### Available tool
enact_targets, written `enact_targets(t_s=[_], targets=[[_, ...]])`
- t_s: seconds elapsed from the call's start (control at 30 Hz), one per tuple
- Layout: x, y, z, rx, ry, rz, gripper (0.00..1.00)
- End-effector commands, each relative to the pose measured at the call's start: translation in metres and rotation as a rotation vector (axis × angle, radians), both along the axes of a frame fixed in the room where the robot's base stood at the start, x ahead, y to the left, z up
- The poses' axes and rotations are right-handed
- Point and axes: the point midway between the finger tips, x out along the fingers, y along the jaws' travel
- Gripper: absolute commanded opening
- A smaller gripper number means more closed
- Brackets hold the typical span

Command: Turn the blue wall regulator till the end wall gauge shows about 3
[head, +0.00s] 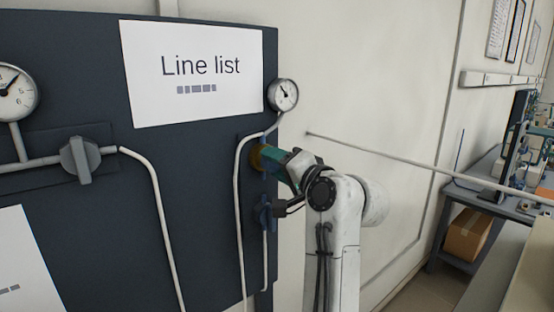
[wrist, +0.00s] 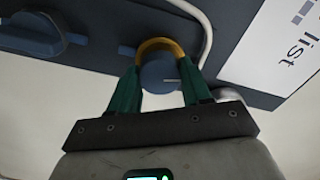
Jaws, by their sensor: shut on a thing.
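The blue regulator knob (wrist: 158,72) sits between the two green fingers of my gripper (wrist: 160,82) in the wrist view.
A blue lever valve (head: 265,212) is close below my gripper. Pale pipes (head: 240,200) run down the panel beside it. A larger gauge (head: 14,92) and grey valve (head: 80,158) are at left. A bench (head: 480,180) with a cardboard box (head: 467,236) stands right.

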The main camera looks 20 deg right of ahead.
Motion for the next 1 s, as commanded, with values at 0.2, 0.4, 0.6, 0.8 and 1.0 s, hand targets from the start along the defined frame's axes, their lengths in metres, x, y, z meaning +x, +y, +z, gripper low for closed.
enact_targets(t_s=[0.2, 0.4, 0.6, 0.8, 1.0], targets=[[0.0000, -0.0011, 0.0006, 0.077, 0.025, -0.002, 0.17], [0.0000, -0.0013, 0.0000, 0.105, 0.034, -0.003, 0.17], [0.0001, -0.0015, -0.0003, 0.109, 0.035, -0.003, 0.17], [0.0000, -0.0017, -0.0003, 0.108, 0.034, -0.004, 0.49], [0.0001, -0.0012, -0.0003, 0.107, 0.035, -0.002, 0.68]])
